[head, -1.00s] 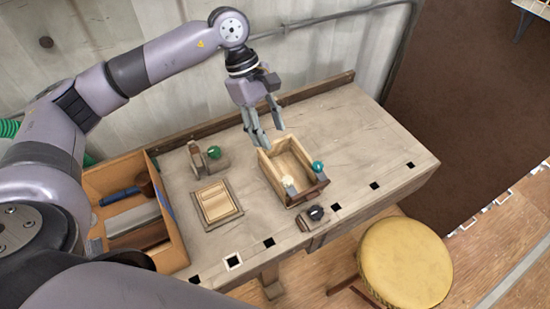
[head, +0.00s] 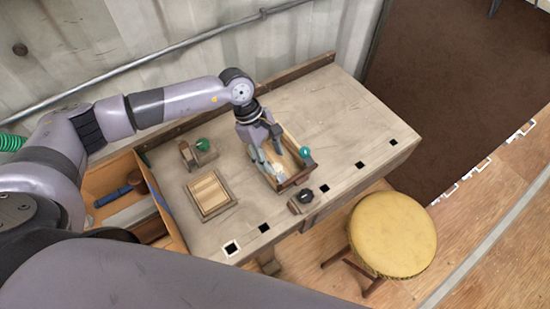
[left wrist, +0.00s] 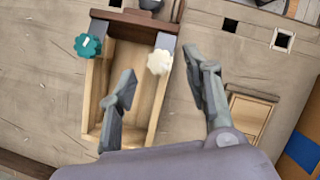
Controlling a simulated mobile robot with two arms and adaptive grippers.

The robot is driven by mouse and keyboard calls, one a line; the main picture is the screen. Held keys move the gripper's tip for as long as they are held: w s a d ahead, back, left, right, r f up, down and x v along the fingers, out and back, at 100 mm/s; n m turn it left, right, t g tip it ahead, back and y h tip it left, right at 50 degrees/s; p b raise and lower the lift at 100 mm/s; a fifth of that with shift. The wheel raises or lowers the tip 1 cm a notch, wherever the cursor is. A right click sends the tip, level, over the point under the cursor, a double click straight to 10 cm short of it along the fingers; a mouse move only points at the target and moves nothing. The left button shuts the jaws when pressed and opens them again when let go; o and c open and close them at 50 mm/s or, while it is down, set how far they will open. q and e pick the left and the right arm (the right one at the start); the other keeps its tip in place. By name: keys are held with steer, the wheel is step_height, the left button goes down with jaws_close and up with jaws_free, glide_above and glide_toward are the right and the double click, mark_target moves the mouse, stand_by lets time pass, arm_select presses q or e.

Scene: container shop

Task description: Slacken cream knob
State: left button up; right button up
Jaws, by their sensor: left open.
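The cream knob (left wrist: 159,62) sits on a grey plate at one corner of an open wooden box (left wrist: 91,115). In the head view the cream knob (head: 279,169) is partly hidden by my fingers. A teal knob (left wrist: 87,45) sits at the neighbouring corner; it also shows in the head view (head: 305,152). My left gripper (head: 268,158) is open and points down over the box. In the left wrist view my left gripper (left wrist: 160,68) has its fingers on either side of the cream knob, apart from it. Their height above it is unclear. My right gripper is not in view.
The box stands on a workbench (head: 345,120). Near it are a slatted wooden block (head: 209,193), a green-knobbed tool (head: 203,145) and a black-knobbed block (head: 305,196). An orange tool tray (head: 165,205) is at the left. A yellow stool (head: 393,233) stands in front.

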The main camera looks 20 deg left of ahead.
mark_target(276, 167)
arm_select(q)
steer(key=shift+x, duration=1.55)
jaws_close()
